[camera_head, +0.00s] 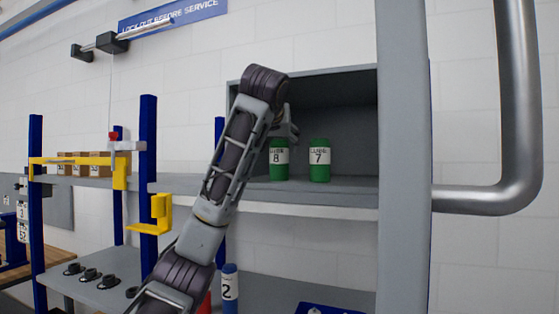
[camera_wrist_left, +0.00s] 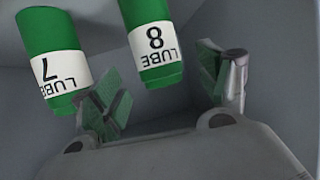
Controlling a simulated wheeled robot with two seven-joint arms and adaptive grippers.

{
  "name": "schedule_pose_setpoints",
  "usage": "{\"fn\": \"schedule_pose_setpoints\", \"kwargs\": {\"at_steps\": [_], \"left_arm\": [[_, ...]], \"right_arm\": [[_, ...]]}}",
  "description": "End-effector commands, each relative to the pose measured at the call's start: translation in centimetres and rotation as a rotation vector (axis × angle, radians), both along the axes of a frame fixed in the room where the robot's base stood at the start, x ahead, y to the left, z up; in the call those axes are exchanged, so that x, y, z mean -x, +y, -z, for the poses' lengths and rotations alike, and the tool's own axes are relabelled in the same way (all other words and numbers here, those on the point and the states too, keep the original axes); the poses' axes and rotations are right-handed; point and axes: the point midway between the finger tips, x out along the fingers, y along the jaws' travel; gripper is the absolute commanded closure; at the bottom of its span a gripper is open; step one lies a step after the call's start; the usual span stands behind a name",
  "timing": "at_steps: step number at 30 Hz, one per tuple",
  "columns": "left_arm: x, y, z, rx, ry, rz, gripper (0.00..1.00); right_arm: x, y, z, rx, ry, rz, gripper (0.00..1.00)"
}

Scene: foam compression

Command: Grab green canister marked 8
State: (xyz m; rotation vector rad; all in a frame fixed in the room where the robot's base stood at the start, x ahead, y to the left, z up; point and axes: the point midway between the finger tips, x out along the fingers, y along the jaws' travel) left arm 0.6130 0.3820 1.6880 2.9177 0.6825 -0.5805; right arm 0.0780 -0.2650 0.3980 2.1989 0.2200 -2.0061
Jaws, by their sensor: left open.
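The green canister marked 8 (camera_head: 279,160) stands upright on the grey shelf inside an open cabinet. It has a white "LUBE 8" label. A matching green canister marked 7 (camera_head: 319,160) stands just right of it. My left gripper (camera_head: 289,128) is at the upper front of canister 8, partly hidden by my own arm. In the left wrist view my left gripper (camera_wrist_left: 160,82) is open and empty. Canister 8 (camera_wrist_left: 152,42) shows upside down between the lines of the two fingers, and canister 7 (camera_wrist_left: 52,62) lies beyond the left finger. My right gripper is out of view.
The cabinet's grey side wall (camera_head: 404,150) and a thick metal pipe (camera_head: 520,110) stand right. The shelf is free right of canister 7. Left are a blue-post rack (camera_head: 148,190) with a yellow bracket (camera_head: 160,215) and brown boxes (camera_head: 85,162). A blue cylinder (camera_head: 230,285) stands below.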

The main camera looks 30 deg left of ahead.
Motion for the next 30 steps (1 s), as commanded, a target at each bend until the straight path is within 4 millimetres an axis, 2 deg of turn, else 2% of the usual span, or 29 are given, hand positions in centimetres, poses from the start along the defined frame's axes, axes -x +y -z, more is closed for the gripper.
{"fn": "schedule_pose_setpoints", "kwargs": {"at_steps": [14, 30], "left_arm": [[-0.3, 0.1, 0.1, -0.001, 0.001, -0.001, 0.24], [-4.0, 2.0, 1.8, 0.000, 0.003, -0.001, 0.24]], "right_arm": [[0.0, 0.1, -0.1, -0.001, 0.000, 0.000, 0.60], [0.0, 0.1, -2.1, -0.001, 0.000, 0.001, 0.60]]}}
